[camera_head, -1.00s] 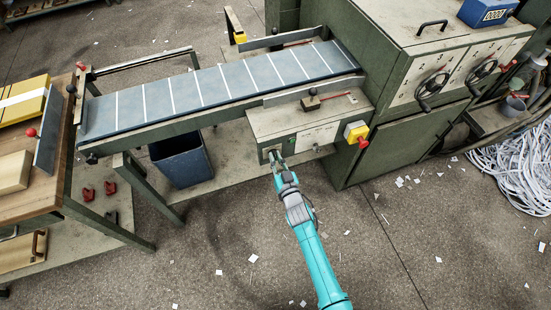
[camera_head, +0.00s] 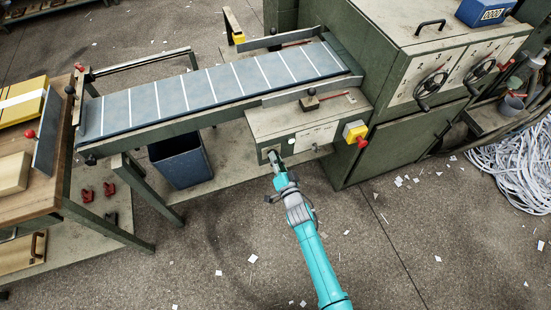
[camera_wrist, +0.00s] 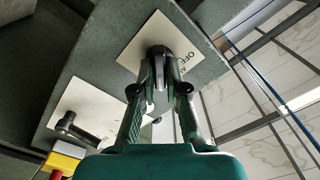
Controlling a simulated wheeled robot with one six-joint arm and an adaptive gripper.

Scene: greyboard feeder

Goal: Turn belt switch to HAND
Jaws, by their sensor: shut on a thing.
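The belt switch (camera_wrist: 158,52) is a dark knob on a cream plate (camera_wrist: 140,48) in the wrist view. In the head view my gripper (camera_head: 274,158) is at the front left of the green control box (camera_head: 258,125) below the belt. The knob's exact pointing direction is hard to tell.
The striped feed belt (camera_head: 200,92) runs above the box. A yellow box with a red button (camera_head: 361,142) is at the box's right end. A second plate with a dark handle (camera_wrist: 66,122) is close by in the wrist view. A blue bin (camera_head: 182,160) stands below the belt.

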